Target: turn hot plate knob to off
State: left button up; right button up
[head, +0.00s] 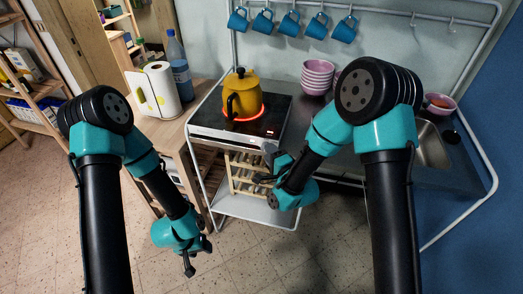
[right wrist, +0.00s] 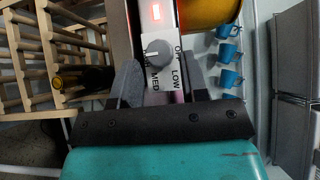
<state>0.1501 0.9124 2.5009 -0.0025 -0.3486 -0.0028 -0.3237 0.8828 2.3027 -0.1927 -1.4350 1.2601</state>
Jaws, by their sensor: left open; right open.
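The hot plate (head: 278,117) stands on the counter, its burner ring glowing red under a yellow kettle (head: 246,96). In the right wrist view, its grey round knob (right wrist: 158,53) sits on a white panel (right wrist: 165,96) with OFF, LOW and MED labels and a lit red light (right wrist: 156,12). A pale mark shows on the knob; its exact setting is hard to tell. My right gripper (head: 272,160) is before the hot plate's front. Its open fingers (right wrist: 162,80) point at the knob, apart from it. My left gripper (head: 197,257) hangs low and open over the floor, empty.
A wooden bottle rack (head: 246,178) stands under the hot plate. Paper towel (head: 162,90) and a blue bottle (head: 178,66) stand at the left. Pink bowls (head: 318,76) are to the right, by a sink (head: 432,147). Blue mugs (head: 289,23) hang above.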

jog(key=shift+x, duration=1.05)
jog(key=c, duration=0.7)
jog(key=shift+o, duration=0.2)
